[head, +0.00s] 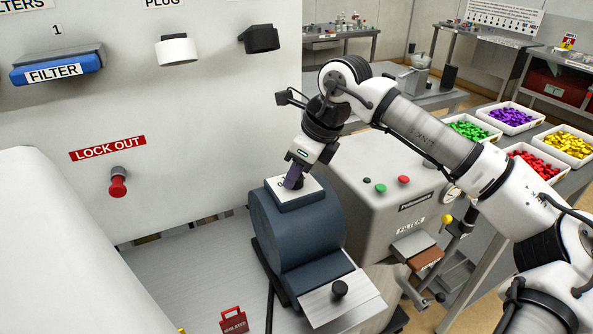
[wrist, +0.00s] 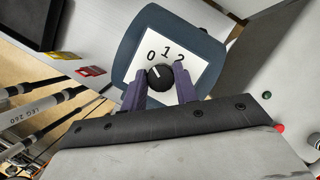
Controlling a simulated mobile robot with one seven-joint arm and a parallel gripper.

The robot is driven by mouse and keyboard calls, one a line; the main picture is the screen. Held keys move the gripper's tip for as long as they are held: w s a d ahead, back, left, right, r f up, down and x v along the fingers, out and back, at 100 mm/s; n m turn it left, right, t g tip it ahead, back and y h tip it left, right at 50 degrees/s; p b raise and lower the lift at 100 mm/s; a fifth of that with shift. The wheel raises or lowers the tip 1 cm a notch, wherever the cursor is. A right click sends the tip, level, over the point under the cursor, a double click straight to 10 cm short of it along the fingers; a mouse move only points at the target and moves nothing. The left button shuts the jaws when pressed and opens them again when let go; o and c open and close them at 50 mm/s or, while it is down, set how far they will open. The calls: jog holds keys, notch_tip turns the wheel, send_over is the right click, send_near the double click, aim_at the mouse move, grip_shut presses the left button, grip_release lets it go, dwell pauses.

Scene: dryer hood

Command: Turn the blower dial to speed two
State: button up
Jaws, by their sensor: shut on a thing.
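The blower (head: 290,230) is a dark blue-grey rounded housing in the middle of the head view, with a white dial plate (head: 311,188) on top. In the wrist view the plate (wrist: 137,62) carries the numbers 0, 1 and 2 in an arc. The round black dial (wrist: 160,77) sits below the numbers, and its white mark points up-left, toward the 0 side. My gripper (wrist: 161,84) has its purple fingers on either side of the dial, shut on it. In the head view my gripper (head: 293,178) comes down from above and hides most of the dial.
A grey machine box (head: 385,205) with buttons stands right of the blower. Trays of coloured pieces (head: 510,118) lie behind my arm.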

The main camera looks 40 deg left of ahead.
jog(key=shift+f, duration=0.1)
jog(key=m+t+b, duration=0.1)
jog(key=m+b, duration=0.1)
jog(key=b, duration=0.2)
jog(key=shift+f+m, duration=0.2)
jog(key=shift+m, duration=0.2)
jog(key=m+t+b, duration=0.2)
jog(key=m+b, duration=0.2)
jog(key=b, duration=0.1)
jog(key=shift+s+r+m, duration=0.1)
jog(key=shift+m, duration=0.2)
jog(key=m+t+b, duration=0.1)
jog(key=m+b, duration=0.1)
jog(key=m, duration=0.1)
jog(key=shift+r+m+h, duration=0.15)
jog(key=shift+m+h, duration=0.15)
jog(key=shift+r+m+t+h+b, duration=0.1)
jog(key=shift+m+t+h+b, duration=0.4)
jog(key=shift+m, duration=1.7)
jog(key=o, duration=1)
jog(key=shift+c, duration=0.2)
